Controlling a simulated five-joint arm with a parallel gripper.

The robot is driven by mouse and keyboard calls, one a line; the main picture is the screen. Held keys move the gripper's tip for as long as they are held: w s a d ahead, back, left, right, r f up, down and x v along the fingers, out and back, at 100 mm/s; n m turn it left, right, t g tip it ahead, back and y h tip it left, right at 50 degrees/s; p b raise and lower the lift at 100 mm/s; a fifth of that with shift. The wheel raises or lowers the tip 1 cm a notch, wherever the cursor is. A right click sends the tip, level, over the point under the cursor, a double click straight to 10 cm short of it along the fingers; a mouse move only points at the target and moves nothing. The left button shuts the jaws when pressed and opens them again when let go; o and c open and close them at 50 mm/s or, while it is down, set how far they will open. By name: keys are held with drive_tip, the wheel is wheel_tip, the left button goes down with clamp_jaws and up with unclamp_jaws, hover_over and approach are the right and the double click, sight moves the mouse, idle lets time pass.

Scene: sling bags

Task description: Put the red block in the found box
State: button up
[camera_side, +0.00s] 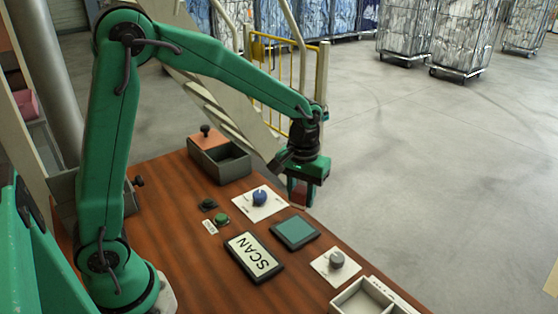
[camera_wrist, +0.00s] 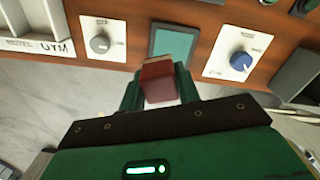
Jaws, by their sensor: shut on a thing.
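The red block (camera_side: 299,197) is held between the fingers of my gripper (camera_side: 300,184), above the table's far right edge. In the wrist view the block (camera_wrist: 159,82) sits between the two green fingers, and the gripper is shut on it. A white divided tray (camera_side: 364,299) stands at the front right of the table; its label ends in "GYM" in the wrist view (camera_wrist: 30,25). A grey box (camera_side: 226,166) with a reddish-brown lid raised on it stands at the back. I cannot read "found" on any box.
Near the block lie a blue knob (camera_side: 260,198) on a white plate, a teal pad (camera_side: 296,234), a SCAN panel (camera_side: 254,256), a grey knob (camera_side: 337,259) and a green button (camera_side: 221,219). The wooden table (camera_side: 190,270) is bare at the front left.

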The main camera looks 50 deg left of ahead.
drive_tip(key=w+a+n, duration=0.4)
drive_tip(key=a, duration=0.6)
drive_tip(key=n, duration=1)
approach(226, 160)
drive_tip(key=s+d+r, duration=0.2)
drive_tip(key=s+d, duration=0.1)
drive_tip(key=d, duration=0.2)
drive_tip(key=shift+w+d+f, duration=0.1)
drive_tip(key=shift+f, duration=1.9)
drive_tip(key=shift+w+d+f, duration=0.1)
drive_tip(key=shift+f, duration=1.9)
drive_tip(key=shift+f, duration=0.1)
drive_tip(key=o, duration=1)
drive_tip(key=shift+c, duration=0.2)
